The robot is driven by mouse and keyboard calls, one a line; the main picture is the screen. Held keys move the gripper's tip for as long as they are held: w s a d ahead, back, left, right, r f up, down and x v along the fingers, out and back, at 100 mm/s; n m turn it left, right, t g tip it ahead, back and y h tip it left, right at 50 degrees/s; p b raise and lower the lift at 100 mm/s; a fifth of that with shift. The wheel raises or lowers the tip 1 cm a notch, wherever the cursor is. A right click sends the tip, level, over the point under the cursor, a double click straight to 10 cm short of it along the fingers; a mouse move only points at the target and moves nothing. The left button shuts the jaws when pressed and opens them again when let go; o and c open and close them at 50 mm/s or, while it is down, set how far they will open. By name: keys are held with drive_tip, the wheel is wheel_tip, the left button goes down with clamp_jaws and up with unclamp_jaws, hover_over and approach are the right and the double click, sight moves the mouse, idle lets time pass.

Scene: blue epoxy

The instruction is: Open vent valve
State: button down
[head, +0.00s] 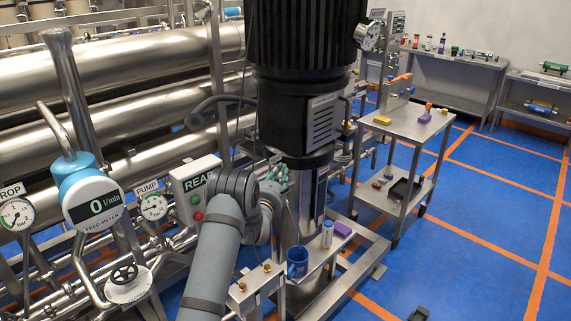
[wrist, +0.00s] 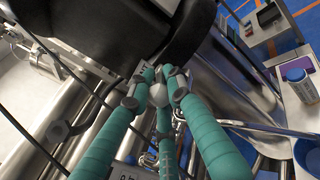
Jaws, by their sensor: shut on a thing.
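My gripper (head: 277,172) has teal fingers and is beside the upright pump column, just below the black motor, in the head view. In the wrist view the fingers of my gripper (wrist: 160,82) come together on a small, pale, rounded part (wrist: 158,94), which looks like the vent valve's knob. The fingers cover most of it, so its shape and how far it is turned cannot be told. In the head view the valve is hidden behind my fingers and wrist.
The black motor (head: 305,40) stands close above my gripper. A blue cup (head: 297,262), a white bottle (head: 327,234) and a purple block (head: 343,229) are near the pump's foot. A READY panel (head: 196,184) is at left. A steel cart (head: 405,122) stands at right, with open blue floor beyond.

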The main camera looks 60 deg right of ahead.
drive_tip(key=shift+f+g, duration=0.2)
drive_tip(key=shift+g, duration=0.1)
drive_tip(key=c, duration=1.9)
unclamp_jaws()
drive_tip(key=shift+r, duration=0.1)
drive_tip(key=s+a, duration=0.2)
drive_tip(key=a, duration=0.9)
drive_tip(key=shift+s+a, duration=0.2)
drive_tip(key=shift+a, duration=0.2)
drive_tip(key=shift+c, duration=0.4)
